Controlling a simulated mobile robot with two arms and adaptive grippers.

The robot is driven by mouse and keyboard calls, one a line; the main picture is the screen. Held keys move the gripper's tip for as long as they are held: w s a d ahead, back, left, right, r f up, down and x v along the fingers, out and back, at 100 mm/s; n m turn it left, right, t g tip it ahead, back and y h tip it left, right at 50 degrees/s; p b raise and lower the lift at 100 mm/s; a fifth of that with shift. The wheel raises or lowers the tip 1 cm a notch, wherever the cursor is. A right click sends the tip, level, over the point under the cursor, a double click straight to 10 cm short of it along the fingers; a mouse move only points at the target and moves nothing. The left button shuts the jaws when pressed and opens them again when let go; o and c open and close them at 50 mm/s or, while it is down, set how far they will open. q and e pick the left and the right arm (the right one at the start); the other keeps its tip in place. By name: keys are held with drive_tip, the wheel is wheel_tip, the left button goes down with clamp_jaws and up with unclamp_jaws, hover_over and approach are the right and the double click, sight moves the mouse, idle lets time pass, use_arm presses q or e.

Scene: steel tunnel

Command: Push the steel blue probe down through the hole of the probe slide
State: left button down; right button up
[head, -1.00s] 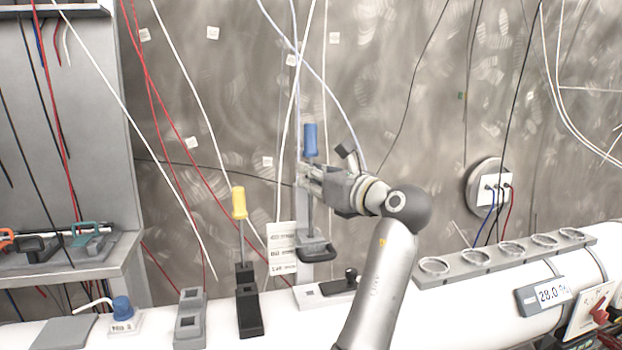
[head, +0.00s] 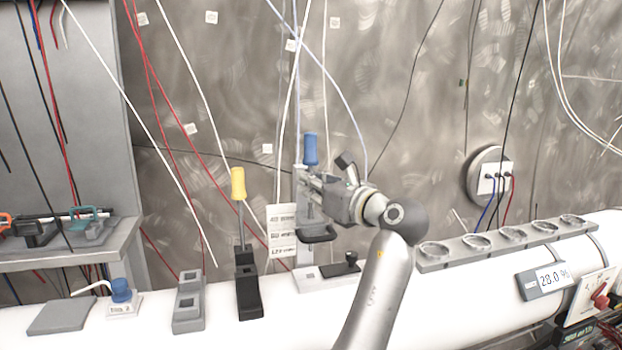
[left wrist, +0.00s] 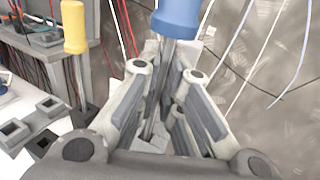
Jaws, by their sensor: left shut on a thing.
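The steel blue probe (head: 310,149) stands upright with its blue handle on top. It also shows in the left wrist view (left wrist: 178,18), its metal shaft running down between the fingers. My left gripper (head: 312,188) is shut on the probe's shaft just below the handle. The probe slide (head: 318,235) is directly below the gripper, a dark bracket on an upright post with a light base. Little shaft shows between gripper and slide. The probe's tip and the hole are hidden, so I cannot tell how deep the tip sits. My right gripper is not in view.
A yellow-handled tool (head: 238,184) stands in a black block (head: 248,285) left of the slide. A grey block (head: 188,300) and a blue knob (head: 121,290) are farther left. A rack of round holders (head: 508,243) lies at right. Cables hang along the wall behind.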

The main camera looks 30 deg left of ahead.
sight(312, 217)
use_arm(q)
drive_tip(key=shift+f+b, duration=0.75)
drive_tip(key=shift+f, duration=4.7)
